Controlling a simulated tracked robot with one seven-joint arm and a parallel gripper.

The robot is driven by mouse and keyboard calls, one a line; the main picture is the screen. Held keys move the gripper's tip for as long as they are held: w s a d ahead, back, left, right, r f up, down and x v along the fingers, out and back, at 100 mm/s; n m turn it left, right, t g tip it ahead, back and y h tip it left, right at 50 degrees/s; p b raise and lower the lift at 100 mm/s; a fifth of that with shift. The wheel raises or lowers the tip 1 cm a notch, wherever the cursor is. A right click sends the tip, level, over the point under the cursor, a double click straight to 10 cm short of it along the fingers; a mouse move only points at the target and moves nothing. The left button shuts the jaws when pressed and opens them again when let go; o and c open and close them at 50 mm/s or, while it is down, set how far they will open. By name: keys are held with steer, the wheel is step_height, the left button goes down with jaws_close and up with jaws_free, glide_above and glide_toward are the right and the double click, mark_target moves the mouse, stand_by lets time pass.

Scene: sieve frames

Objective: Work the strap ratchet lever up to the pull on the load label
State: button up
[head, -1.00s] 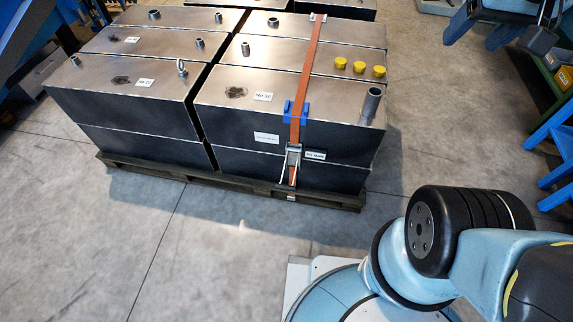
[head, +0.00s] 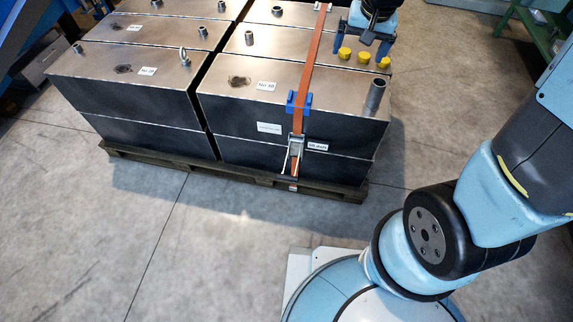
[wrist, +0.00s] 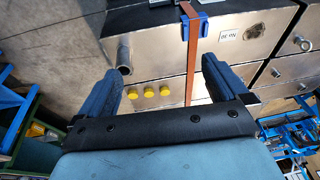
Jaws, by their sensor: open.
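The ratchet (head: 294,152) hangs on the front face of the right front metal box, near its lower edge, with its lever pointing down. An orange strap (head: 313,70) runs over the box tops to it, past a blue corner protector (head: 299,101). The strap also shows in the wrist view (wrist: 191,70). A small white label (head: 317,146), its print too small to read, is beside the ratchet on the right. My gripper (head: 373,52) is open and empty above the yellow caps, well behind the ratchet; in the wrist view its fingers (wrist: 157,85) are spread. The ratchet is hidden there.
Dark metal boxes (head: 125,72) stand on a wooden pallet (head: 240,180). Yellow caps (head: 363,58), a pipe stub (head: 376,93) and a lifting eye (head: 184,56) stick up from their tops. The floor (head: 220,225) in front is clear.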

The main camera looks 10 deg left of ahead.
steer(key=a+f+g, duration=0.1)
steer(key=a+f, duration=0.4)
steer(key=f, duration=0.5)
steer(key=a+f+g, duration=0.1)
steer(key=a+f, duration=0.5)
steer(key=f, duration=0.3)
steer(key=shift+m+g+h, duration=0.3)
steer(key=shift+g+h, duration=0.1)
steer(key=shift+h, duration=0.1)
steer(key=s+a+f, duration=0.1)
steer(key=s+f, duration=0.1)
steer(key=f, duration=0.8)
steer(key=s+a+f, duration=0.2)
steer(key=f, duration=0.8)
steer(key=s+a+f, duration=0.2)
steer(key=s+f, duration=0.1)
steer(key=f, duration=0.8)
steer(key=shift+f, duration=0.1)
steer(key=shift+c, duration=0.3)
